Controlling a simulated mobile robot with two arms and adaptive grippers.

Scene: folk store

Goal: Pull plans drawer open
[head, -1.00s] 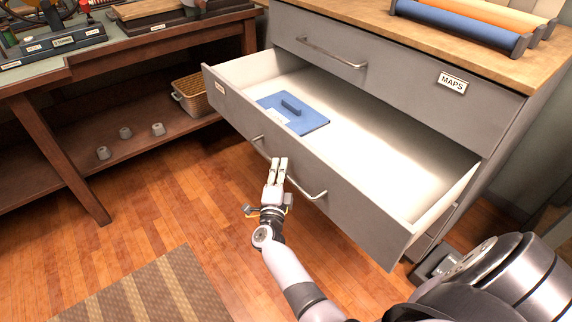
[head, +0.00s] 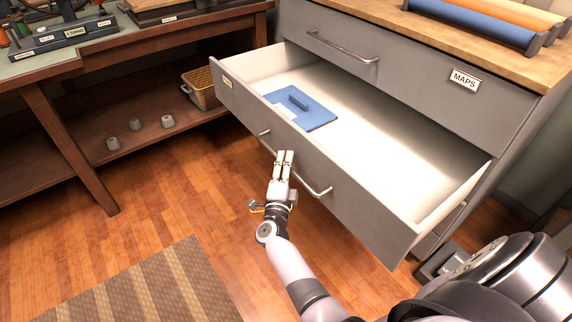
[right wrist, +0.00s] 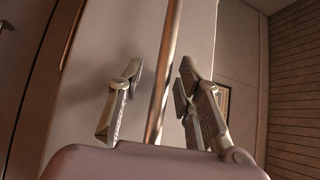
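The grey lower drawer (head: 330,168) stands pulled well out of its cabinet, its white inside (head: 375,130) showing. A small label at its front's left end is too small to read. Its metal bar handle (head: 314,191) runs across the front. My right gripper (head: 284,153) is at the middle of this handle. In the right wrist view its two fingers (right wrist: 160,95) stand apart, one on each side of the handle bar (right wrist: 166,75), with gaps showing between fingers and bar. My left gripper is not in view.
A blue flat piece with a raised grip (head: 305,110) lies inside the drawer. The shut drawer above bears a MAPS label (head: 464,79). A wooden workbench (head: 60,160) with a wicker basket (head: 203,88) stands at left. The floor in front is clear, with a striped rug (head: 150,288).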

